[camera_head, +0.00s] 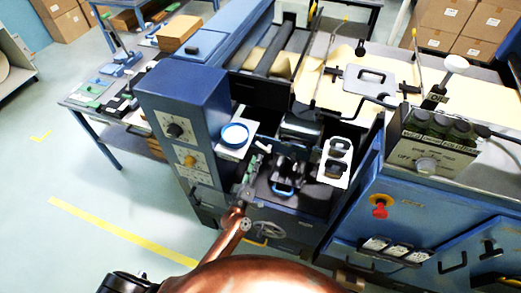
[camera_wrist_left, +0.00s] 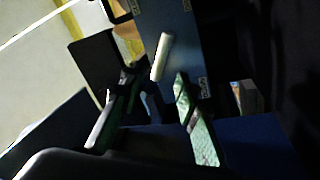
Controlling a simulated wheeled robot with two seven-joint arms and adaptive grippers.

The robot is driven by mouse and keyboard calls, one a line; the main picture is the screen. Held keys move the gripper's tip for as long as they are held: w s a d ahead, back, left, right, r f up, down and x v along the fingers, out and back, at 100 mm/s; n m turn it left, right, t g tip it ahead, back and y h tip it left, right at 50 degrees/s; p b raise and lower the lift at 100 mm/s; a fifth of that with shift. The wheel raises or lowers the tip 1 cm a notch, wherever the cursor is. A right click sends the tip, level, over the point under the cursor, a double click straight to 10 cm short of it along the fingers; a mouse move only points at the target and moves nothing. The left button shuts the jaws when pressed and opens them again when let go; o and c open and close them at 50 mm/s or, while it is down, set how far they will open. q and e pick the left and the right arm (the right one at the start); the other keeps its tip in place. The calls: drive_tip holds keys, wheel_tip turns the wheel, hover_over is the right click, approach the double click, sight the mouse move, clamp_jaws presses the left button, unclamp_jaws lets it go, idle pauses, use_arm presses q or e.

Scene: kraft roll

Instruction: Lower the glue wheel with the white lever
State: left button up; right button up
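In the left wrist view, a white cylindrical lever handle (camera_wrist_left: 162,56) stands tilted against a dark blue panel, just beyond the fingertips. My left gripper (camera_wrist_left: 155,88) is open, its green-padded fingers apart with nothing clearly between them. My right gripper is not in view.
A blue control box (camera_head: 185,125) with knobs stands close left of the gripper. A round blue-rimmed white container (camera_head: 235,135) is behind it. A white switch plate (camera_head: 336,162) and a blue cabinet with a red knob (camera_head: 379,208) are at right. A handwheel (camera_head: 269,230) is below.

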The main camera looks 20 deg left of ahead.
use_arm(q)
drive_tip(key=x, duration=0.6)
clamp_jaws()
idle(0.3)
idle(0.4)
